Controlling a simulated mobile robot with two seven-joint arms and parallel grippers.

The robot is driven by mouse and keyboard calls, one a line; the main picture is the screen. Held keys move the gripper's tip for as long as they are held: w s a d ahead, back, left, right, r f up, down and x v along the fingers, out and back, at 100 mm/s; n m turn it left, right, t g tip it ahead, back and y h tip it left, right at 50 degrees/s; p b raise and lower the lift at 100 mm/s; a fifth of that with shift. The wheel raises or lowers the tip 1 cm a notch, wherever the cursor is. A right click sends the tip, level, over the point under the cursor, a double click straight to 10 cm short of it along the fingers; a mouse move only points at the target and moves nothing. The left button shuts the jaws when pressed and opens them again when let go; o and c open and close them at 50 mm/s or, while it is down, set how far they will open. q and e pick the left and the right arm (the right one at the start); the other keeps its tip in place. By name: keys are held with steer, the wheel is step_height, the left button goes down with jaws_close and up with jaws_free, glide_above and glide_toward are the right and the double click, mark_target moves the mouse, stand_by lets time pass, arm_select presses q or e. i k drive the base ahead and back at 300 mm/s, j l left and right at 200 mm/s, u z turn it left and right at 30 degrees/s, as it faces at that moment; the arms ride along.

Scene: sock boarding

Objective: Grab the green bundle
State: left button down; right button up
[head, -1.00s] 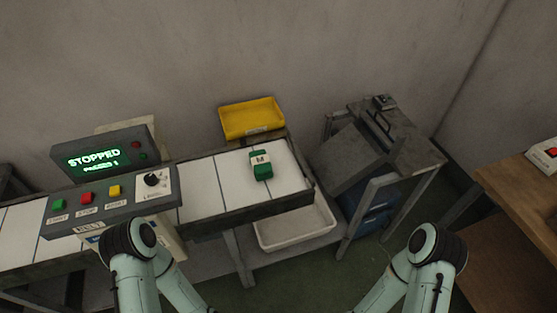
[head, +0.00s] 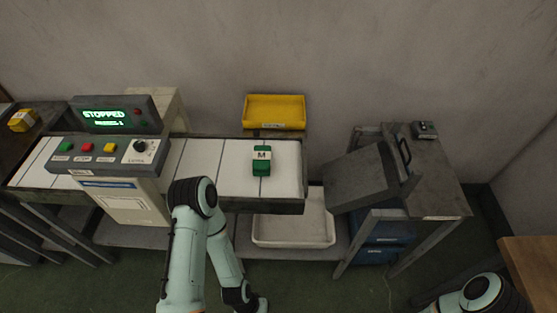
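The green bundle (head: 261,169) lies on the white conveyor belt near its right end, with a white band marked "M" around it. My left arm comes up from the bottom of the head view, its elbow in front of the conveyor's near edge and its lower part bent down to the floor side. My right arm shows only at the bottom right corner. Neither gripper's fingers can be made out. The bundle stands apart from both arms.
A control panel (head: 110,150) with a "STOPPED" display (head: 104,115) stands left of the bundle. A yellow bin (head: 274,110) sits behind the belt, a white tub (head: 292,232) below it. A grey metal table (head: 440,195) stands right, a wooden table (head: 535,262) at the lower right.

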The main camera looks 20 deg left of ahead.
mark_target(262, 155)
steer(key=l+u, duration=0.15)
steer(key=u, duration=0.2)
steer(key=l+u, duration=0.2)
steer(key=u, duration=0.15)
steer(key=l+u, duration=0.2)
steer(key=u, duration=0.2)
